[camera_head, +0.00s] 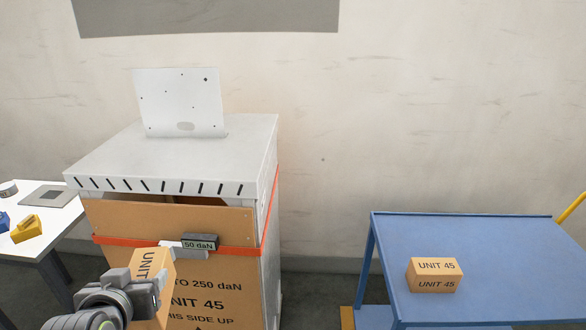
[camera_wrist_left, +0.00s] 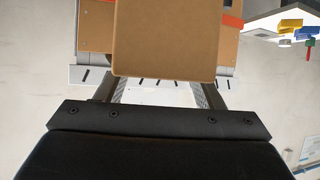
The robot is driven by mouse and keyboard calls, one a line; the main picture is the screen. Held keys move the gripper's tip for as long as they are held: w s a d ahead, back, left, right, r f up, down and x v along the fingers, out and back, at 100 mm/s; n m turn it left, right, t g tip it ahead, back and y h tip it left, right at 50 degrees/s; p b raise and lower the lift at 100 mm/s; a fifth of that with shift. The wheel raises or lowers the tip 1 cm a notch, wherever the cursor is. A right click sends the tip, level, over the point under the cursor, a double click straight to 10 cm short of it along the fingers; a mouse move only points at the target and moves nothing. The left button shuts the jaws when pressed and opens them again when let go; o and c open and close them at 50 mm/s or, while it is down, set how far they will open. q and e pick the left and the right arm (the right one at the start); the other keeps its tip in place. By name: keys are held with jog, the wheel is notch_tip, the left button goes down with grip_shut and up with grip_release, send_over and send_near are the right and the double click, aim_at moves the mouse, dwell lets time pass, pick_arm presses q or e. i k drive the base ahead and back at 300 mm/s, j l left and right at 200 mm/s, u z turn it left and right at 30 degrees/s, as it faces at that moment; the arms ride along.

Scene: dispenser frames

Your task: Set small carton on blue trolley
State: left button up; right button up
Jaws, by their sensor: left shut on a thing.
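A small tan carton (camera_head: 152,268) with partly visible "UNIT" lettering is held by my left gripper (camera_head: 148,283) at the lower left of the head view, in front of the big strapped box. In the left wrist view, the carton (camera_wrist_left: 165,40) sits between the two fingers and fills the top middle. The left gripper is shut on it; the fingertips are partly hidden. The blue trolley (camera_head: 500,235) stands at the right. A similar carton marked "UNIT 45" (camera_head: 435,275) rests on its top. My right gripper is not in view.
The big cardboard box (camera_head: 215,285) has an orange strap, a grey "50 daN" buckle (camera_head: 199,243) and a white lid (camera_head: 180,150). A white table (camera_head: 60,222) with small parts stands at the left. Bare trolley top surrounds the resting carton. A gap separates box and trolley.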

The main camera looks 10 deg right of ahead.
aim_at(497, 277)
jog(key=l+u, duration=0.1)
jog(key=l, duration=2.75)
jog(key=l+u, duration=0.1)
jog(key=l, duration=2.75)
